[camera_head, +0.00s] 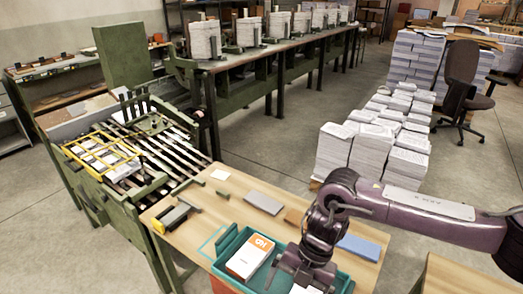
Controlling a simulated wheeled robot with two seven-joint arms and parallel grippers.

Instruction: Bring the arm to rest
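My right arm (420,207) comes in from the right and reaches over the wooden worktable. My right gripper (303,274) points down over a teal tray (222,257) at the bottom of the view. Its fingers are dark and small, and whether they are open or shut is not clear. A white and orange box (250,256) lies in the tray just left of the gripper. Something white shows under the gripper, partly hidden by it. My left gripper is not in view.
A green machine with rollers (160,155) stands at the left. Paper stacks (342,150) and a chair (461,85) stand behind my arm.

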